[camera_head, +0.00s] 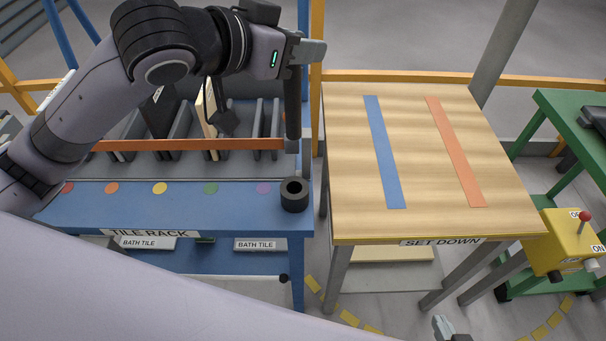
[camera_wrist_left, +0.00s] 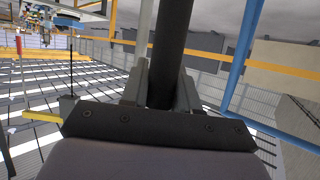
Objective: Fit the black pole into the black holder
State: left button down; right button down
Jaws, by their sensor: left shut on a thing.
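The black pole (camera_head: 293,105) hangs roughly upright from my left gripper (camera_head: 306,52), which is shut on it near its top. In the left wrist view the pole (camera_wrist_left: 171,45) runs between the two grey fingers (camera_wrist_left: 160,88). The black holder (camera_head: 294,196) is a short round cup with an open top, at the right corner of the blue tile rack table. The pole's lower end shows just above the holder in the picture, apart from its rim. The exact gap in depth is hard to tell. My right gripper (camera_head: 449,329) shows only partly at the bottom edge.
The blue tile rack (camera_head: 220,216) has an orange rail (camera_head: 190,144) and slots with upright tiles behind the holder. To the right stands a wooden set-down table (camera_head: 335,150) with blue and orange strips. A yellow control box (camera_head: 560,240) is further right.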

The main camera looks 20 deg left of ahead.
pick_arm(q)
notch_tip(320, 180, down, 19)
jog(key=b, duration=0.2)
jog(key=shift+s+f, duration=0.1)
jog(key=shift+f+b, duration=0.15)
jog(key=shift+b, duration=0.15)
jog(key=c, duration=0.8)
grip_release()
jog(key=shift+c, duration=0.2)
jog(key=p+v, duration=0.2)
jog(key=v, duration=1)
